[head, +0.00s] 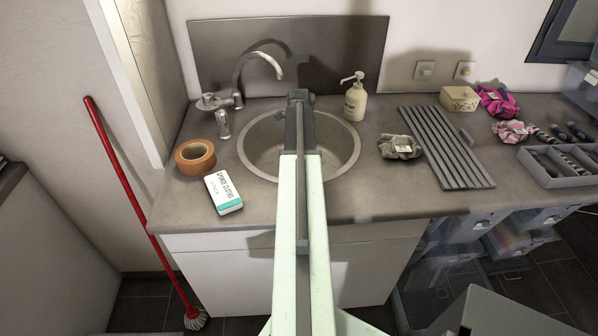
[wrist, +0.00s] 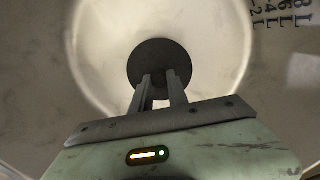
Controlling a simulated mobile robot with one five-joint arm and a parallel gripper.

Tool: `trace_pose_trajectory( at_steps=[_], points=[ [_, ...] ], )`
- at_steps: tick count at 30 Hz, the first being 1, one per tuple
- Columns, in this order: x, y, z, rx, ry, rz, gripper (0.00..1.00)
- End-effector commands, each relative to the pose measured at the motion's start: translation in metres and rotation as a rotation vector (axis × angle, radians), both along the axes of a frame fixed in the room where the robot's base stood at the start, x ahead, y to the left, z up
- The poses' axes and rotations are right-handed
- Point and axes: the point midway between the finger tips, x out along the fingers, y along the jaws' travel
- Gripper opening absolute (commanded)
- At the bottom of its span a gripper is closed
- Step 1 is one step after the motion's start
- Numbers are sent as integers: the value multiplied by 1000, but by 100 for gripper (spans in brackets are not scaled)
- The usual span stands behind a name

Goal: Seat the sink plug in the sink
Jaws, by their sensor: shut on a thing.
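The sink (head: 345,150) is a round metal basin set in the counter, below the tap. My arm reaches out over it, and the arm's end hides the middle of the basin in the head view. In the wrist view my gripper (wrist: 162,82) is shut on the sink plug (wrist: 160,60), a dark round disc. The plug is over the pale inside of the sink (wrist: 100,50). The drain is not visible, and I cannot tell whether the plug touches the sink's bottom.
A tap (head: 240,85) stands behind the sink. A soap bottle (head: 355,100) is at its back right. A tape roll (head: 195,157) and a white box (head: 222,192) lie to its left. A grey cloth (head: 400,147) and a slatted rack (head: 445,147) lie to its right.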

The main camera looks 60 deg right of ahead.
Motion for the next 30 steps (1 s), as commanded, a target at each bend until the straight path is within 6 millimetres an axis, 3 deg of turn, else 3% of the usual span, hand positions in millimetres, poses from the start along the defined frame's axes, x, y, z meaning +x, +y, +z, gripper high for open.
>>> trace_pose_trajectory(
  at_steps=[30],
  points=[
    [-1,-1,-32,0,0,-1,0]
  ],
)
